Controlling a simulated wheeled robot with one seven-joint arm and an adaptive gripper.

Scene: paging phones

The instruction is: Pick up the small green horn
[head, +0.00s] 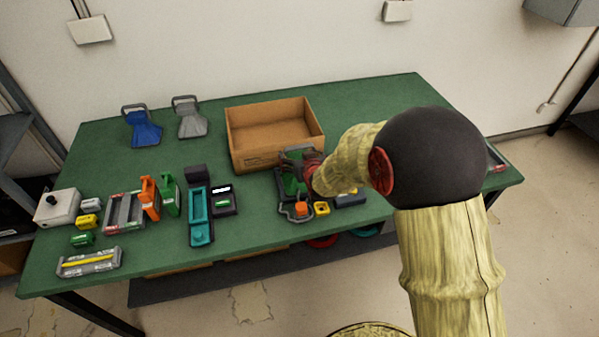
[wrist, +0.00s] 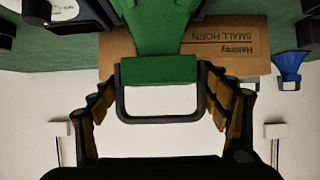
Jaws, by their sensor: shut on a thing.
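The small green horn (wrist: 160,35) fills the upper middle of the wrist view, with its dark looped handle toward me. My gripper (wrist: 160,88) is shut on it, with one finger at each side of the green end by the handle. In the head view my gripper (head: 301,160) is in front of the cardboard box, and part of the green horn (head: 292,186) shows beneath it. My gripper and wrist hide the rest there. I cannot tell whether the horn touches the table.
An open cardboard box (head: 262,158) stands behind my gripper; its SMALL HORN label shows in the wrist view (wrist: 225,36). A blue horn (head: 142,130) and a grey horn (head: 189,120) stand back left. Radios, trays and small blocks crowd the front. The green table (head: 365,100) is clear at back right.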

